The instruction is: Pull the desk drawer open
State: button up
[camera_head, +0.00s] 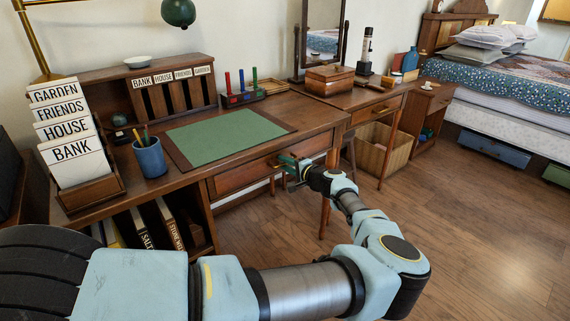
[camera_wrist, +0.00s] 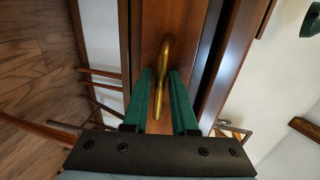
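The wooden desk (camera_head: 150,176) has a drawer (camera_head: 238,178) under its top, to the right of the book shelf. The drawer front looks flush with the desk frame. In the wrist view, a brass handle (camera_wrist: 162,62) stands out from the drawer front (camera_wrist: 150,20). My gripper (camera_head: 288,165) is at the drawer front, near its right part. In the wrist view, its green fingers (camera_wrist: 160,78) lie on either side of the handle, with small gaps showing. The fingers look open.
On the desk are a green mat (camera_head: 225,138), a blue pencil cup (camera_head: 150,158) and a letter rack (camera_head: 75,150). A second table (camera_head: 370,100) with a mirror, a wicker basket (camera_head: 378,150) and a bed (camera_head: 500,95) stand to the right. The floor in front is clear.

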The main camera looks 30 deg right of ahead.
grip_shut()
dwell(1.4)
